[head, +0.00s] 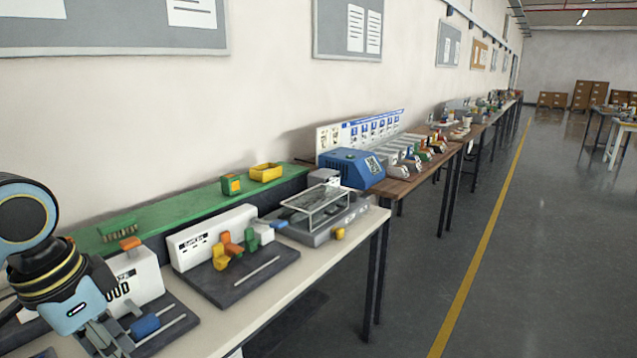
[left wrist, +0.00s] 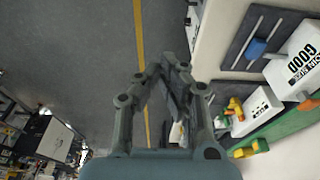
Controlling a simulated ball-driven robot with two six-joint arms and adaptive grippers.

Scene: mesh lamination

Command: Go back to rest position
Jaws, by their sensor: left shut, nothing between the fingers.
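My left arm comes in at the lower left of the head view, and its gripper (head: 104,338) points down near the front of the white table (head: 290,292). In the left wrist view the fingers of this gripper (left wrist: 172,72) come together at their tips, with nothing held between them. Grey floor (left wrist: 85,30) shows behind the fingers, and the table edge lies to their right. My right gripper is in neither view.
A blue block (head: 145,326) on rails and a white labelled box (head: 135,275) stand close to the left gripper. Further along are a dark fixture plate (head: 222,291), a wire-framed station (head: 318,208) and a blue machine (head: 350,168). The aisle floor (head: 540,250) is clear.

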